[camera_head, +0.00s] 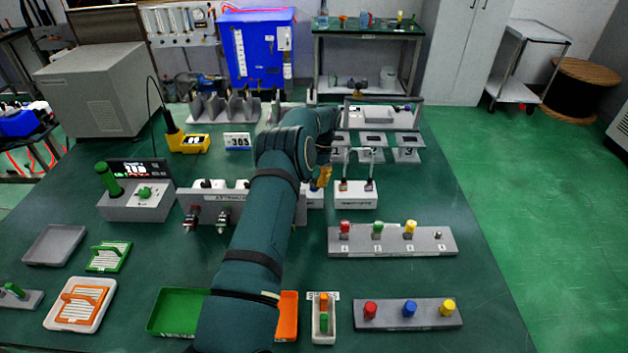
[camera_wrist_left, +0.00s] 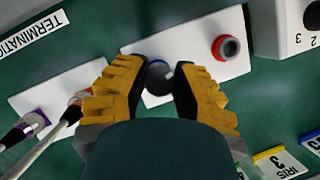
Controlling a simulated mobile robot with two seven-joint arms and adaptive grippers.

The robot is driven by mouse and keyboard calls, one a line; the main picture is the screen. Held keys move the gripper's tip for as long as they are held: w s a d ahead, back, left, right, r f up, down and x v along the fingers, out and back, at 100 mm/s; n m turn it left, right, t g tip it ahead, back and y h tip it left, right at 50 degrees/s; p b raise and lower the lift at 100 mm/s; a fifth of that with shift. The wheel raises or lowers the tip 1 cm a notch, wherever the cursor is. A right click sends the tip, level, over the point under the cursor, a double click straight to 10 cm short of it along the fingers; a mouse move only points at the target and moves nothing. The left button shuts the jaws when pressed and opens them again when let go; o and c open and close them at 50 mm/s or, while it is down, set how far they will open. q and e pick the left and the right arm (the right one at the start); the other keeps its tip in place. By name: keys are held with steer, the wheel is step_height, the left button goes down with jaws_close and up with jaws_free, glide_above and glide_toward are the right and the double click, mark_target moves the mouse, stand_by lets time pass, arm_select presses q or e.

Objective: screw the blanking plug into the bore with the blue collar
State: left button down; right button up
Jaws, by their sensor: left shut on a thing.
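My left gripper (camera_head: 321,178) reaches over the middle of the bench; its yellow fingers also show in the left wrist view (camera_wrist_left: 162,82). They are shut on a dark, round blanking plug (camera_wrist_left: 158,76), which sits over the white block (camera_wrist_left: 190,62). A bluish rim shows around the plug, but the blue collar and its bore are mostly hidden, and I cannot tell how deep the plug sits. My right gripper is out of view.
A white block with two cabled connectors (camera_head: 356,194) stands close to the right of my gripper. A grey fixture (camera_head: 212,205) is to the left. A rack with coloured knobs (camera_head: 392,241) lies nearer. IRIS labels (camera_wrist_left: 279,162) show at lower right in the wrist view.

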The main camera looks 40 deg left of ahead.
arm_select(q)
steer(key=shift+s+d+f+m+y, duration=0.1)
steer(key=shift+m+y, duration=0.3)
steer(key=shift+m, duration=0.7)
steer(key=shift+f+m+y, duration=0.1)
steer(key=shift+m+y, duration=0.3)
steer(key=shift+m, duration=0.7)
steer(key=c, duration=0.7)
jaws_free()
steer(key=shift+r, duration=0.1)
steer(key=v, duration=1.2)
steer(key=shift+r+p, duration=0.1)
steer(key=shift+p, duration=0.2)
